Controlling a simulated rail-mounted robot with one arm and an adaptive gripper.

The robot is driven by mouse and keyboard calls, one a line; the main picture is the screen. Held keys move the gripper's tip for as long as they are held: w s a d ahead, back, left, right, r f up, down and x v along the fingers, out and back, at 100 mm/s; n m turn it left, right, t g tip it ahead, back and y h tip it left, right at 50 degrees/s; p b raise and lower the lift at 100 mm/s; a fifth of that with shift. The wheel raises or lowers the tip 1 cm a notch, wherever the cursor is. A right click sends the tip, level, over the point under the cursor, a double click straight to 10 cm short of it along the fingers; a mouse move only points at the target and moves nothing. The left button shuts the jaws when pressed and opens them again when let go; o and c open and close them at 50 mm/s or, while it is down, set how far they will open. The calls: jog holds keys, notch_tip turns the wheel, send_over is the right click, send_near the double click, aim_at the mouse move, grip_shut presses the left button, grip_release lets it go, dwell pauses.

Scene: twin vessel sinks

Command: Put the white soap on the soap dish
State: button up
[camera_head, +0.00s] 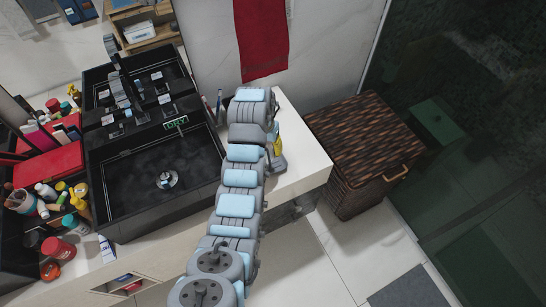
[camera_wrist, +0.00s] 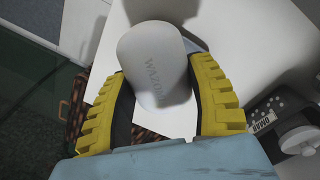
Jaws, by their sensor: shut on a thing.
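In the wrist view, the white soap (camera_wrist: 155,62) is a rounded, pale block with lettering on its face. My gripper (camera_wrist: 158,84) has its yellow-ridged fingers closed on either side of it. The soap is over or close to the white counter top; I cannot tell whether it touches anything below. A pale edge shows just right of the soap, and I cannot tell whether it is the soap dish. In the head view, only a yellow bit of my gripper (camera_head: 277,140) shows past my arm, and the soap is hidden.
The white counter (camera_head: 308,160) ends right of the black sink (camera_head: 155,180). A dark woven hamper (camera_head: 365,145) stands beside it. A dark labelled item (camera_wrist: 268,118) is at the wrist view's right. Bottles and jars (camera_head: 55,205) crowd the left. A red towel (camera_head: 262,35) hangs behind.

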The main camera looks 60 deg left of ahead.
aim_at(272, 148)
jog(key=shift+w+a+f+b, duration=0.15)
jog(key=shift+f+b, duration=0.1)
jog(key=shift+f, duration=0.15)
jog(key=shift+w+a+f+b, duration=0.1)
jog(key=shift+f+b, duration=0.15)
jog(key=shift+f, duration=0.1)
jog(key=shift+w+a, duration=0.1)
jog(key=shift+w, duration=0.05)
jog(key=shift+w+a+f, duration=0.4)
jog(key=shift+w+f, duration=0.1)
jog(key=shift+f, duration=0.2)
jog(key=shift+w+a+f, duration=0.35)
jog(key=shift+w+f, duration=0.1)
jog(key=shift+f, duration=0.2)
jog(key=shift+w+a+f, duration=0.1)
jog(key=shift+a+f, duration=0.05)
jog(key=shift+f, duration=1.65)
jog(key=shift+w+f+b, duration=0.1)
jog(key=shift+f+b, duration=0.25)
jog(key=shift+b, duration=0.1)
jog(key=shift+f, duration=0.25)
